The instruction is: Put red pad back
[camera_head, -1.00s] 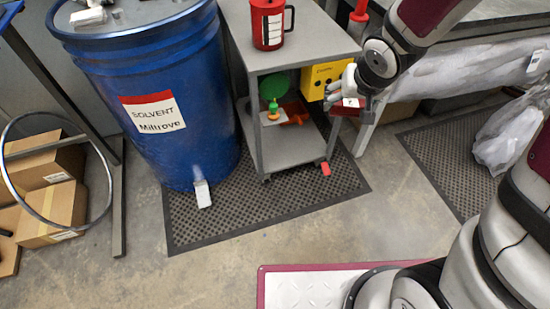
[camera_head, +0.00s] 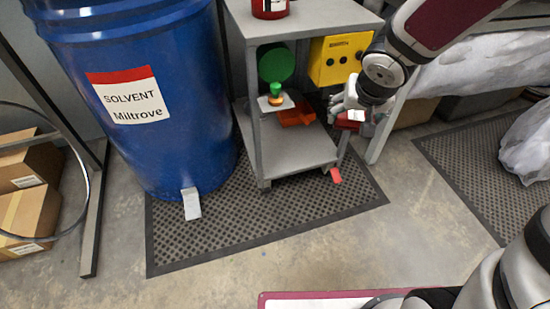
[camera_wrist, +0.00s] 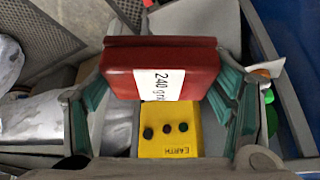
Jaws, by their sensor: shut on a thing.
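The red pad (camera_wrist: 160,68) is a dark red block with a white label reading "240" and more text. In the wrist view it sits between the teal-lined fingers of my gripper (camera_wrist: 160,100), which is shut on it. In the head view my gripper (camera_head: 352,110) is beside the right side of the grey cart, in front of the yellow box, and the red pad (camera_head: 349,121) shows partly below the wrist. The fingers cover part of the pad there.
The grey cart (camera_head: 297,153) holds a red cup (camera_head: 270,8) on top, and an orange tray (camera_head: 297,113) inside. The yellow box (camera_head: 339,58) reads "EARTH". A red piece (camera_head: 335,175) lies by the cart's leg. A blue solvent drum (camera_head: 190,100) stands left. The front floor is clear.

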